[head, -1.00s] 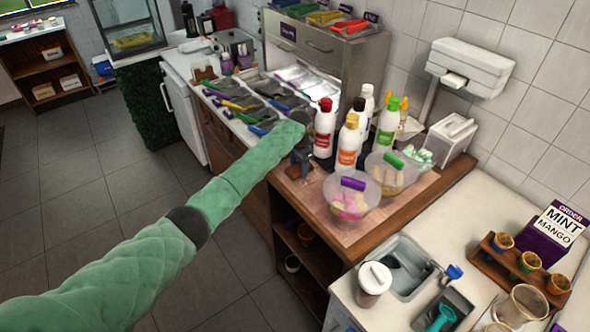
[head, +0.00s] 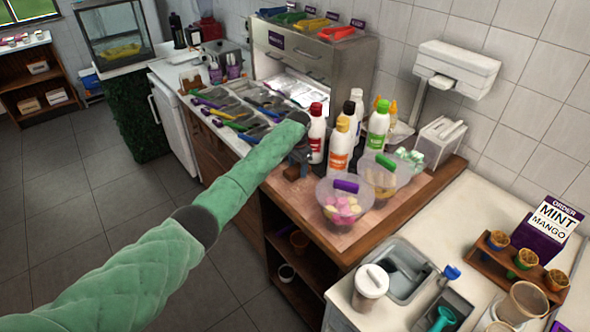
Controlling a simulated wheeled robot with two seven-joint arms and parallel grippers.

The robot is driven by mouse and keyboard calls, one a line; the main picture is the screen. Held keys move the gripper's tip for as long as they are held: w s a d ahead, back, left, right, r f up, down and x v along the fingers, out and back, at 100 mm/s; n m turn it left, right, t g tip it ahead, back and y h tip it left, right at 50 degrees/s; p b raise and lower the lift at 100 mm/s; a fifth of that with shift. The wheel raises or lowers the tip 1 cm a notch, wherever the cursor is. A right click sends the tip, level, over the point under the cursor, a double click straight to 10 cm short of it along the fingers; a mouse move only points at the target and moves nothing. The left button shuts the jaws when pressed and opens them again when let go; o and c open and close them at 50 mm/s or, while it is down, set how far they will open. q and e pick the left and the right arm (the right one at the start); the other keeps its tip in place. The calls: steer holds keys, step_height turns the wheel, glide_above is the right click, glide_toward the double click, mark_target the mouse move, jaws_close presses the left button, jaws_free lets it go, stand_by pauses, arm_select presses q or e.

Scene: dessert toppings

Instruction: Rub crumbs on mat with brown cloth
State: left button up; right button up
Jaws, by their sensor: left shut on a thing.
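My left gripper (head: 294,172) is low over the left part of the wooden counter, mostly hidden behind the end of my green-sleeved arm. It is shut on what seems to be the brown cloth, which is too small and too covered to make out clearly. A pinkish-brown mat-like surface (head: 290,192) lies under and in front of the gripper, left of the tubs. Crumbs cannot be made out at this size. Whether the cloth touches the mat cannot be told. My right gripper is not in view.
Sauce bottles (head: 340,145) stand just right of the gripper. A clear tub of pink and yellow pieces (head: 343,208) and another tub (head: 384,178) stand in front of them. A topping tray with scoops (head: 238,112) lies behind left. A sink (head: 400,268) is at front right.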

arm_select(q)
steer(key=shift+w+d+r, duration=0.2)
steer(key=shift+d+r, duration=0.1)
steer(key=shift+d, duration=0.2)
steer(key=shift+w+d+r+p, duration=0.1)
steer(key=shift+r+p, duration=0.4)
steer(key=shift+r, duration=0.1)
steer(key=shift+w+d+r+p, duration=0.1)
steer(key=shift+r+p, duration=0.35)
steer(key=shift+r, duration=0.1)
steer(key=shift+s+d+r+p, duration=0.1)
steer(key=shift+d+r+p, duration=0.05)
steer(key=shift+r+p, duration=0.85)
steer(key=shift+r, duration=0.15)
steer(key=shift+a+r+p, duration=0.3)
steer(key=shift+a+r, duration=0.1)
